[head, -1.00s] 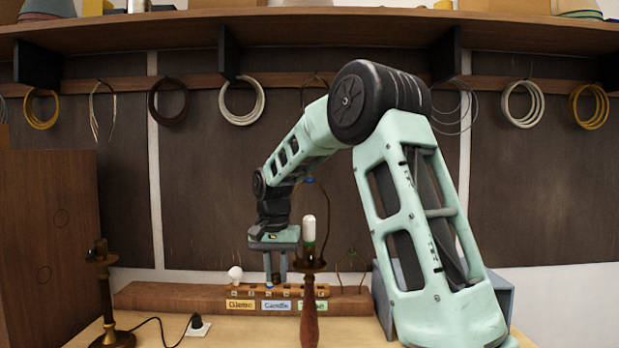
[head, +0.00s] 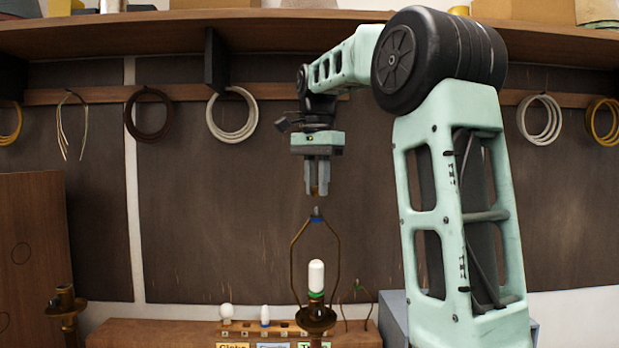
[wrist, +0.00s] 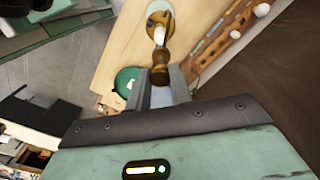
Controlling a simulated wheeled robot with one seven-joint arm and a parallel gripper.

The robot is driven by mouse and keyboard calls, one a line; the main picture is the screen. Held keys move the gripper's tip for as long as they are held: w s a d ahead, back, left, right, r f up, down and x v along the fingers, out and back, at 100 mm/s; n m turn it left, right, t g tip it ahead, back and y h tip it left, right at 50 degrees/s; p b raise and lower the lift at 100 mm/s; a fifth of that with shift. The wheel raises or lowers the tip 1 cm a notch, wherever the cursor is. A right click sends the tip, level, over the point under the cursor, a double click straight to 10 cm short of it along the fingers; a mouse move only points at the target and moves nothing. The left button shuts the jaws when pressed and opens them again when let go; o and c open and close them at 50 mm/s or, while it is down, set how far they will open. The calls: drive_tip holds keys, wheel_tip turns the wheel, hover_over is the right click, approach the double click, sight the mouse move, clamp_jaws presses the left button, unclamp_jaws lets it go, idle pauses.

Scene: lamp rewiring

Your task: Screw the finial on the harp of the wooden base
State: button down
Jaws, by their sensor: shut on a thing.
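My gripper (head: 317,188) hangs pointing down, shut on a small brass-brown finial (head: 314,190) that shows between its fingertips. In the wrist view the finial seems to be the dark brown piece (wrist: 160,76) at the fingertips. The harp (head: 295,265) is a thin brass loop around a white bulb (head: 316,275) with a green band.
A wooden rack (head: 150,333) with bulbs and labels stands behind the lamp. Another brass lamp stem (head: 66,312) stands at the lower left. Wire coils (head: 232,115) hang on the back wall, under a shelf (head: 150,40). The space beside the harp's left is clear.

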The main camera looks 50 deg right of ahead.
sight(316, 195)
drive_tip(key=shift+w+d+f, duration=0.1)
drive_tip(key=shift+f+b, duration=1.15)
drive_tip(key=shift+f, duration=0.1)
drive_tip(key=shift+f, duration=0.15)
idle(0.5)
